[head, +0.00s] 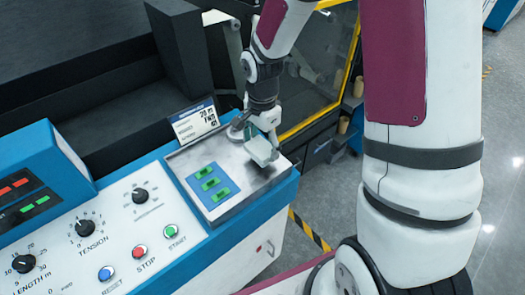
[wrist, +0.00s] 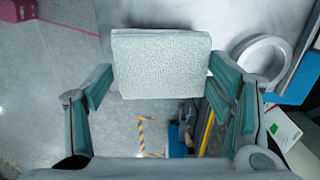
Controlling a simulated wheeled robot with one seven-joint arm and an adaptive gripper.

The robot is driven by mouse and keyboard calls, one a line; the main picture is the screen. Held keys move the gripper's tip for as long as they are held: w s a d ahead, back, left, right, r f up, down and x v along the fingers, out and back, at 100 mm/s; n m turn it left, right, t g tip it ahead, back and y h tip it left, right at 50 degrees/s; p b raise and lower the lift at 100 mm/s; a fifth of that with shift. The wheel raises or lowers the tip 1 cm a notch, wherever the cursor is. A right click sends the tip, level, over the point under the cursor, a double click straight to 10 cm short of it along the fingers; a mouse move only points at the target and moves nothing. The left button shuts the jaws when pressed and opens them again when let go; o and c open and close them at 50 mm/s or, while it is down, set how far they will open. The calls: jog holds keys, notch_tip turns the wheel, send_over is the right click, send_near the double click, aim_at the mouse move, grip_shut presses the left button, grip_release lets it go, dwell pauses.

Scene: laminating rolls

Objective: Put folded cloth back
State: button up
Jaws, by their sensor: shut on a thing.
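The folded cloth, a pale grey-green pad (head: 262,150), is over the right part of the metal tray (head: 258,187) on the machine's console. My gripper (head: 264,122) is above the cloth and shut on it. In the wrist view the cloth (wrist: 161,64) sits between the teal finger pads of my gripper (wrist: 160,84), looking flat and level. Whether the cloth touches the tray or hangs just above it, I cannot tell.
A grey ring (head: 237,130) lies on the tray left of my gripper, also in the wrist view (wrist: 262,60). A blue plate with green pieces (head: 209,186) covers the tray's left part. A label card (head: 194,121) stands behind. Control knobs and buttons (head: 140,252) are to the left.

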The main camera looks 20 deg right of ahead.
aim_at(262, 147)
jog(key=shift+f, duration=1.6)
jog(key=o, duration=1)
jog(key=shift+p, duration=0.3)
notch_tip(262, 147, up, 12)
jog(key=shift+f+b, duration=0.15)
jog(key=shift+b, duration=0.6)
jog(key=s+r+n+t, duration=0.2)
jog(key=s+r+n, duration=0.2)
jog(key=s+r, duration=0.1)
jog(key=s+r+n+t, duration=0.1)
jog(key=s+r+n, duration=0.4)
jog(key=s+r, duration=0.1)
jog(key=s+r+n+t, duration=0.2)
jog(key=s+r+n, duration=0.3)
jog(key=s+r, duration=0.1)
jog(key=shift+s+a+r+t, duration=0.1)
jog(key=shift+s+t, duration=0.05)
jog(key=shift+s, duration=0.2)
jog(key=shift+s+a+r+t, duration=0.1)
jog(key=shift+s+t, duration=0.05)
jog(key=shift+s, duration=0.2)
